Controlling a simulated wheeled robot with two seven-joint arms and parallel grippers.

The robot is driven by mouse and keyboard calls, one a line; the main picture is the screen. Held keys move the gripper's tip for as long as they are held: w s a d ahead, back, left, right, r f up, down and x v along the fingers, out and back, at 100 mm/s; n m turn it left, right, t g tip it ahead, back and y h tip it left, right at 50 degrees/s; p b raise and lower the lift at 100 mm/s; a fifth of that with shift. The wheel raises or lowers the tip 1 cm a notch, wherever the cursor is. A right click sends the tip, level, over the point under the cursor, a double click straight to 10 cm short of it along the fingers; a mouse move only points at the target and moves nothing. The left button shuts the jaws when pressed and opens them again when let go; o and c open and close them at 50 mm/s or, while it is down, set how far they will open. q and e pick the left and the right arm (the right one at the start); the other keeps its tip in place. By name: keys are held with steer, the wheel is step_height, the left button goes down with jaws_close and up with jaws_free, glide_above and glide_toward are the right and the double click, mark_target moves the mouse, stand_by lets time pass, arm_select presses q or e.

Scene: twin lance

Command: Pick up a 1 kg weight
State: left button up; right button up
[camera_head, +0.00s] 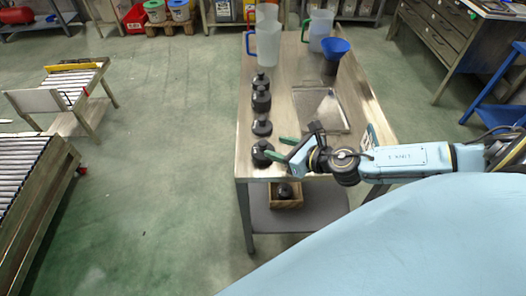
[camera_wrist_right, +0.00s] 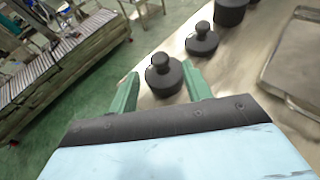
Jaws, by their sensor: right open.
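Several black knobbed weights stand in a row along the left side of the steel table (camera_head: 305,95). The nearest weight (camera_head: 262,156) is at the front left corner; it also shows in the right wrist view (camera_wrist_right: 164,80). Behind it are a similar low weight (camera_head: 262,127) and taller ones (camera_head: 261,101). No kilogram marks are legible. My right gripper (camera_head: 276,149) is open, its green fingers pointing at the nearest weight. In the right wrist view, that weight appears between the two fingertips, apparently not clamped; contact is unclear. My left gripper is out of view.
A metal tray (camera_head: 318,109) lies right of the weights. Clear jugs (camera_head: 268,45) and a blue funnel (camera_head: 336,47) stand toward the back. A wooden box (camera_head: 287,203) with a dark weight sits on the lower shelf. Roller conveyors (camera_head: 22,165) stand at left, with open floor between.

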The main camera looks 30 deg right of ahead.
mark_target(265, 143)
steer(key=shift+w+a+f, duration=0.2)
steer(key=shift+w, duration=0.4)
steer(key=shift+w+a+f, duration=0.15)
steer(key=shift+w+f, duration=0.05)
steer(key=shift+w, duration=0.3)
steer(key=x, duration=0.4)
steer(key=shift+c, duration=1)
steer(key=c, duration=0.5)
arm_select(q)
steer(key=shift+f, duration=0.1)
arm_select(e)
jaws_close()
